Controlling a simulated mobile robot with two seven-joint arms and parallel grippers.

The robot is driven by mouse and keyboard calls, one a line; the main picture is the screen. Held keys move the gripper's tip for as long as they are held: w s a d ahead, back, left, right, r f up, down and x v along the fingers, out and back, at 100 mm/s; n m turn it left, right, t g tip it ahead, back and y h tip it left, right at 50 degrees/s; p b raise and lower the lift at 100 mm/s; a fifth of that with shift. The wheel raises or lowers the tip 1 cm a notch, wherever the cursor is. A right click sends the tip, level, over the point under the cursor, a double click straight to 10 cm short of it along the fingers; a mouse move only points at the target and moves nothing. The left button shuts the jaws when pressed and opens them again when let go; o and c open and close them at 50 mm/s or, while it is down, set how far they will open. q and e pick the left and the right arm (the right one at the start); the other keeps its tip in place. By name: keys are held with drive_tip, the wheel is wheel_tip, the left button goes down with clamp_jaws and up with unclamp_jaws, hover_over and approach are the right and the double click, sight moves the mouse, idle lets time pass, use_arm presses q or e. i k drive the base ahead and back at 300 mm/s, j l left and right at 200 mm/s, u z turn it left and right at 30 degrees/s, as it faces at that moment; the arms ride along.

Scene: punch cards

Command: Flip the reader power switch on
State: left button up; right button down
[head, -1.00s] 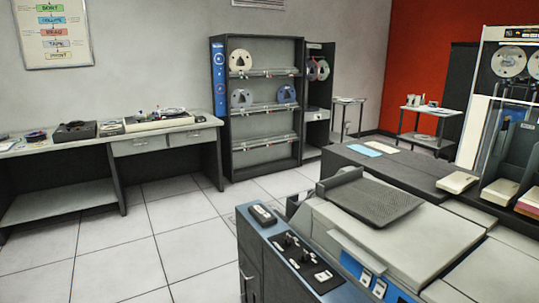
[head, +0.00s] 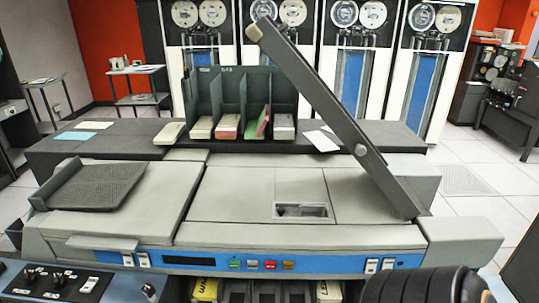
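The card reader (head: 235,195) is a wide grey machine in the middle of the head view, with a blue strip (head: 200,262) along its front. White rocker switches sit on this strip in two pairs, one at the left end (head: 136,260) and one at the right end (head: 380,265). Coloured buttons (head: 252,264) lie between them. Another white switch (head: 88,285) is on the dark control panel (head: 62,283) at the lower left. I cannot read which switch is marked power, or its position. Neither of my grippers shows.
A dark slanted arm (head: 320,110) rises over the reader's right side. A black hopper (head: 30,198) is on its left top. Card trays (head: 228,85) stand behind. A dark ribbed shape (head: 425,287) covers the lower right. Tape cabinets (head: 350,60) line the back.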

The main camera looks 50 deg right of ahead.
sight(389, 264)
drive_tip(key=z, duration=1.6)
